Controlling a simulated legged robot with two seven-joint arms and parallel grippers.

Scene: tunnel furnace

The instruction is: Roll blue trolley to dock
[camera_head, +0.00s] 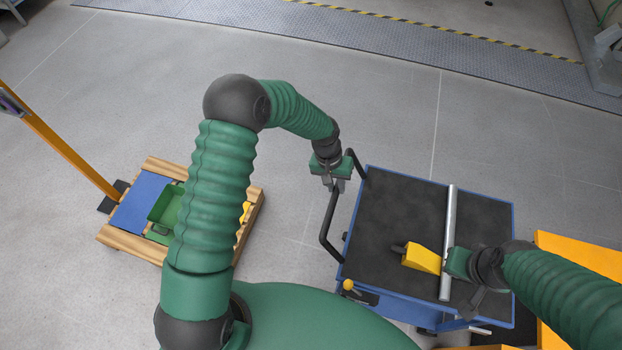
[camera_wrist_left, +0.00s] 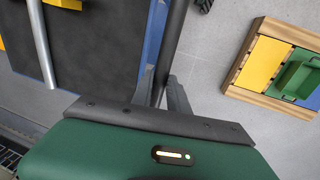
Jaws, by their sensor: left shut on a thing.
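The blue trolley (camera_head: 400,205) stands at the right of the head view, with a dark mat on top and a black loop handle (camera_head: 326,225) on its left side. My left gripper (camera_head: 337,184) is shut on the upper part of this handle. In the left wrist view the handle bar (camera_wrist_left: 174,45) runs between the two fingers (camera_wrist_left: 163,92). The trolley's dark top (camera_wrist_left: 92,45) shows at the left there. My right gripper (camera_head: 462,272) is over the trolley top by a silver bar; its fingers are not clear. I cannot identify the dock.
A yellow block (camera_head: 422,258) with a dark end lies on the trolley top beside the silver bar (camera_head: 449,235). A yellow-knobbed lever (camera_head: 348,286) is at its near left corner. Orange structure (camera_head: 580,258) is close right. Floor beyond is clear.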

